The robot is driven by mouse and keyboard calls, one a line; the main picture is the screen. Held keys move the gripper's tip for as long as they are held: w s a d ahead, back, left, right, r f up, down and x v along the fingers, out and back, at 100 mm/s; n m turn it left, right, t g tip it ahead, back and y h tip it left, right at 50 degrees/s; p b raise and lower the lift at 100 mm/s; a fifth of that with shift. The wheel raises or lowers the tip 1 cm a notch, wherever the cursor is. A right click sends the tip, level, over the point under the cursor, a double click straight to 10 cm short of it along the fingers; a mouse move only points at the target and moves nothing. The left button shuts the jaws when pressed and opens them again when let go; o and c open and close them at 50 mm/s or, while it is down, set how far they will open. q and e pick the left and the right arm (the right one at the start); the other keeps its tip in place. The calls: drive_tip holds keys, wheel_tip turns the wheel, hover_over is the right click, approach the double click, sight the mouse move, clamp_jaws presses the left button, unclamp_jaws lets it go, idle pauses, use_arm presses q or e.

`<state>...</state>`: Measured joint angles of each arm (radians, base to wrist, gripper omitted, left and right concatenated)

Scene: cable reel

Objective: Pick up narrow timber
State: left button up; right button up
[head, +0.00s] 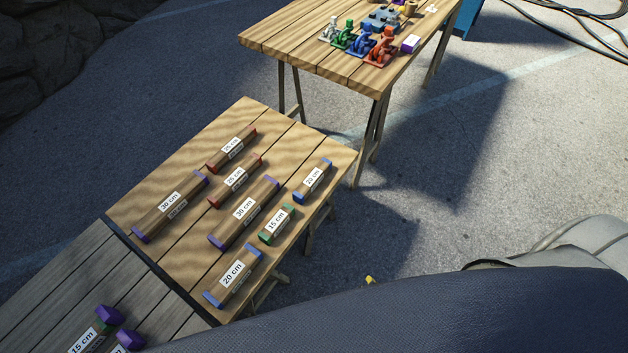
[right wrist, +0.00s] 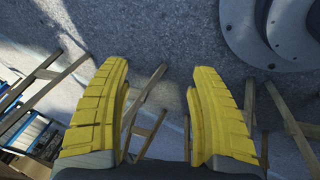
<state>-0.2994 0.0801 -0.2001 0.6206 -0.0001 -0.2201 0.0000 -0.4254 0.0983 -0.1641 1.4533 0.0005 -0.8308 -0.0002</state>
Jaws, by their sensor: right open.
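Several labelled timbers lie on the wooden table (head: 250,112) in the head view. Two have purple ends and read 30 cm, the left one (head: 185,190) and the middle one (head: 265,190). Two slimmer ones have red ends, the upper (head: 245,134) and the lower (head: 250,167). Two have blue ends and read 20 cm, one at the right (head: 323,170) and one at the front (head: 248,260). A short green-ended timber (head: 284,216) reads 15 cm. My right gripper (right wrist: 160,68) is open and empty in the right wrist view, with no timber between its yellow fingers. My left gripper is not in view.
A grey plank table (head: 50,270) adjoins at the lower left, with more timbers (head: 88,338) partly cut off. A second wooden table (head: 300,55) at the back holds small coloured figures (head: 360,45). My dark arm covers the lower right. Trestle legs (right wrist: 295,125) show below my gripper.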

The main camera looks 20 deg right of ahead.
drive_tip(key=w+r+n+t, duration=0.1)
drive_tip(key=w+r, duration=0.5)
drive_tip(key=r, duration=0.6)
drive_tip(key=w+r+n+t, duration=0.15)
drive_tip(key=w+r, duration=0.45)
drive_tip(key=r, duration=0.7)
drive_tip(key=w+a+r+n+g+y, duration=0.1)
drive_tip(key=w+a+r+n+y, duration=0.15)
drive_tip(key=w+a+n, duration=0.4)
drive_tip(key=w+a+r+n+g+y, duration=0.1)
drive_tip(key=w+a+r+n, duration=0.3)
drive_tip(key=w+a, duration=0.5)
wheel_tip(320, 180, up, 7)
drive_tip(key=n+g+h, duration=0.2)
drive_tip(key=n+g, duration=0.2)
drive_tip(key=n, duration=0.2)
hover_over(314, 176)
wheel_tip(314, 176, down, 17)
drive_tip(key=shift+w+f, duration=0.1)
